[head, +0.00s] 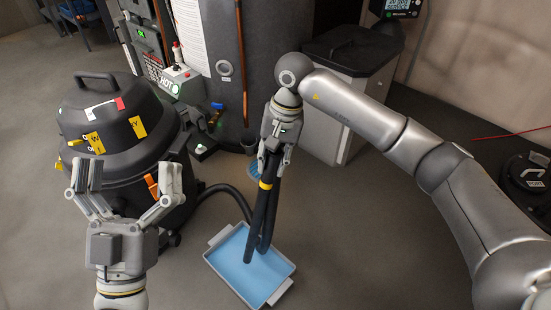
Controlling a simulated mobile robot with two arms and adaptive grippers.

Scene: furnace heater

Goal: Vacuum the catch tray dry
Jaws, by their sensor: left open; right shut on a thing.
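The catch tray (219,274) is a grey tray with side handles on the floor, with light blue water (237,262) across its bottom. My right gripper (274,150) is shut on the black vacuum wand (259,212), which has a yellow band. The wand hangs down with its lower end over or in the water; contact is hard to tell. The black vacuum (132,133) with yellow tags stands at the left, its hose (226,187) running to the tray area. My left gripper (128,178) is open and empty in front of the vacuum.
A dark cylindrical tank (246,60) stands behind the tray, with a copper pipe and a blue-handled valve (216,107). A control box (178,78) is beside it. A grey bin (340,95) stands at the back right. The front floor is clear.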

